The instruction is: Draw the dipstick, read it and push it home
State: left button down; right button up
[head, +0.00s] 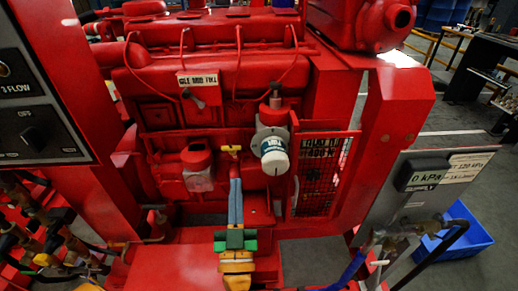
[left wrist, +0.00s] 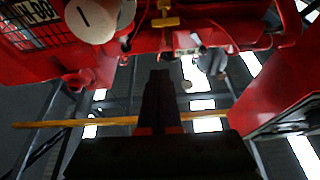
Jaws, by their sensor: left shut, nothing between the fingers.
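The dipstick's yellow T-shaped handle (head: 232,149) shows at the front of the red engine, left of the white oil filter (head: 274,155). How far its rod sits in the engine is hidden. My left gripper (head: 235,182) is just below the handle, its blue-grey fingers pointing up at it. The fingers are shut and empty. In the left wrist view the dark fingers (left wrist: 160,76) point toward the yellow handle (left wrist: 165,20), with a gap showing between them. My right gripper is not in view.
The red engine block (head: 160,115) fills the middle. A control panel (head: 40,110) stands at the left. At the right are a 0 kPa gauge box (head: 425,175), brass pipework (head: 395,235) and a blue crate (head: 462,240) on the floor.

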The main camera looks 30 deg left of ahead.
aim_at(235, 156)
pick_arm(q)
jog(key=w+a+r, duration=0.1)
jog(key=w+a, duration=0.5)
jog(key=w, duration=0.2)
jog(key=shift+w+a, duration=0.25)
jog(key=shift+a, duration=0.15)
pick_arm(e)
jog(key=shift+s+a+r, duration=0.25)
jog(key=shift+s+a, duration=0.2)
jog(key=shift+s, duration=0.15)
pick_arm(q)
jog(key=w+a+f+b, duration=0.1)
jog(key=f+b, duration=0.2)
jog(key=w+a+f+b, duration=0.1)
jog(key=w+f+b, duration=0.1)
jog(key=f+b, duration=0.1)
jog(key=w+a+f+b, duration=0.1)
jog(key=w+f+b, duration=0.1)
jog(key=f+b, duration=0.1)
jog(key=shift+w+a+f, duration=0.1)
jog(key=shift+w+f, duration=0.05)
jog(key=shift+w+a+f+b, duration=0.2)
jog(key=shift+w+b, duration=0.1)
jog(key=shift+b, duration=0.1)
jog(key=shift+r, duration=0.2)
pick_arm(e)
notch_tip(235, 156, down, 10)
